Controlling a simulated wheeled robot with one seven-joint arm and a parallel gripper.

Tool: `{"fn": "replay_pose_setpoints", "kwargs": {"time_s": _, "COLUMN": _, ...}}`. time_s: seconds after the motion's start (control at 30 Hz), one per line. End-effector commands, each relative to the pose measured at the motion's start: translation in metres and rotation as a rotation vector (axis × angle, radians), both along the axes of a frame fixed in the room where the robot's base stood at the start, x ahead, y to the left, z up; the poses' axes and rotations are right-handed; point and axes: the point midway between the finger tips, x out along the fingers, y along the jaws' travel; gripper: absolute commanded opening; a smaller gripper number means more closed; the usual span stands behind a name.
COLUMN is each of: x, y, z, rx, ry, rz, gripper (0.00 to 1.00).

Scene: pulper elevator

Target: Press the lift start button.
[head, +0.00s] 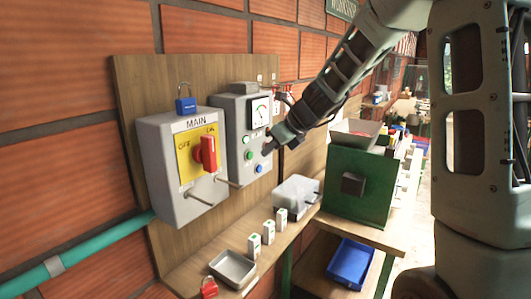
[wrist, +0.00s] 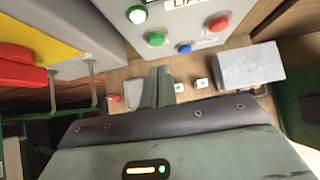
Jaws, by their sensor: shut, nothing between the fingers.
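The grey control box (head: 233,110) with a gauge hangs on the wooden board. Its green button (head: 249,155) shows low on its front, with a blue button (head: 260,168) below it. In the wrist view the green button (wrist: 155,38) lies just beyond the fingertips, with a white button (wrist: 137,14), the blue button (wrist: 184,47) and a red button (wrist: 219,24) around it. The label is cut off. My gripper (wrist: 158,72) is shut and empty, in front of the box's lower part. I cannot tell whether it touches a button. It also shows in the head view (head: 268,149).
The MAIN box (head: 160,152) with a red handle (head: 207,153) stands left of the control box. A blue padlock (head: 185,104) sits on it.

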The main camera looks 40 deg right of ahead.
Motion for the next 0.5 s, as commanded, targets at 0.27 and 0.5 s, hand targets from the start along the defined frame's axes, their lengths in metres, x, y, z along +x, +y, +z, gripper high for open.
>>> {"fn": "replay_pose_setpoints", "kwargs": {"time_s": 0.27, "x": -0.027, "y": -0.009, "z": 0.028, "rx": -0.002, "ry": 0.0, "rz": -0.001, "gripper": 0.0}}
{"fn": "replay_pose_setpoints", "kwargs": {"time_s": 0.5, "x": -0.049, "y": -0.017, "z": 0.053, "rx": -0.001, "ry": 0.001, "rz": -0.001, "gripper": 0.0}}
